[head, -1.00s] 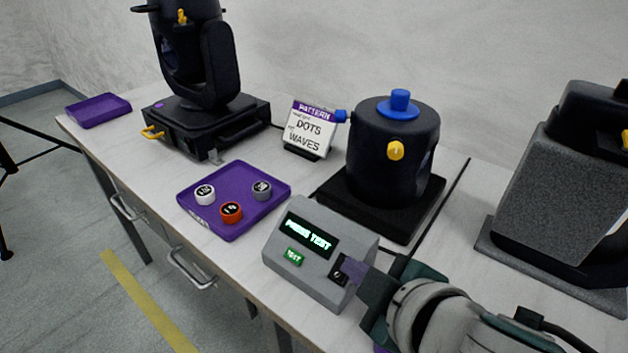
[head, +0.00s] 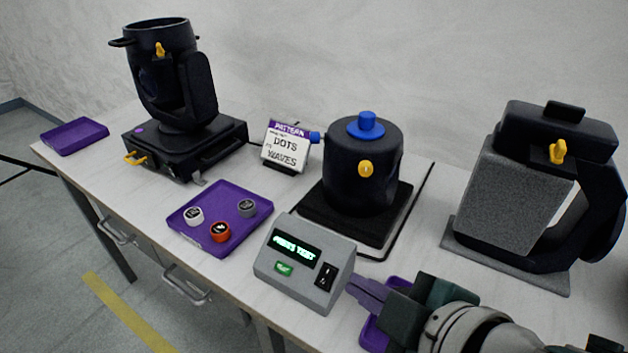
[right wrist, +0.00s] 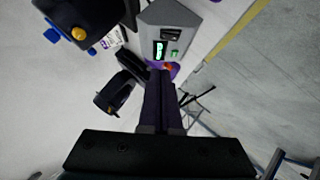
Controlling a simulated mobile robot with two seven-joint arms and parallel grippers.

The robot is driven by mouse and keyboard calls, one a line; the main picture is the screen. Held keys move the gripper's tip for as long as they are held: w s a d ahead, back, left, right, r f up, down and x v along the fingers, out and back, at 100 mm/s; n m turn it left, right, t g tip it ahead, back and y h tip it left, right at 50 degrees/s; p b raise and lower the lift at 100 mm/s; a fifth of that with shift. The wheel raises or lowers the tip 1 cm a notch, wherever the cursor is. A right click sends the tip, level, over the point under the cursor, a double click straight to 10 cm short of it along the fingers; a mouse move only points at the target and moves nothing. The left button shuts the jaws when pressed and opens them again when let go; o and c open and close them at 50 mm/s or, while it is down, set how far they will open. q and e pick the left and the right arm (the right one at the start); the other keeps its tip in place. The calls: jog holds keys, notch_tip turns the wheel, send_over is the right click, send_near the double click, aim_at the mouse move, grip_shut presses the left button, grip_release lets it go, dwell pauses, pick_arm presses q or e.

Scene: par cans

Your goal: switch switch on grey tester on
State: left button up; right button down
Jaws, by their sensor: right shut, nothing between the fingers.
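The grey tester (head: 304,262) stands near the table's front edge, with a lit screen (head: 297,249) that seems to read "PRESS TEST" and a green TEST button (head: 284,268). Its black rocker switch (head: 325,277) is on the right of the sloped face. The tester also shows in the right wrist view (right wrist: 181,20). My right gripper (head: 352,285) is shut and empty, its purple fingertips just right of the tester and apart from the switch. Its fingers fill the middle of the right wrist view (right wrist: 161,78). My left gripper is not in view.
A purple tray (head: 236,195) with white, orange and grey round pieces lies left of the tester. Behind stand a black can with a blue knob (head: 362,165), a pattern sign (head: 287,146) and a moving-head lamp (head: 172,90). A grey lamp (head: 515,195) stands right.

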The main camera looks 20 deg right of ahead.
jog(key=v, duration=0.2)
jog(key=shift+s+d+r, duration=0.1)
jog(key=shift+s+r, duration=0.05)
jog(key=shift+r, duration=0.1)
jog(key=s+d+r+m+g+h+p, duration=0.1)
jog(key=s+d+r+m+g+p, duration=0.3)
jog(key=s+r+m+g, duration=0.6)
notch_tip(320, 180, up, 34)
jog(key=s+n+t+p, duration=0.1)
jog(key=s+t+p, duration=0.1)
jog(key=p, duration=3.5)
jog(key=shift+a+r+t, duration=0.2)
jog(key=shift+a+t, duration=0.1)
jog(key=shift+t, duration=0.1)
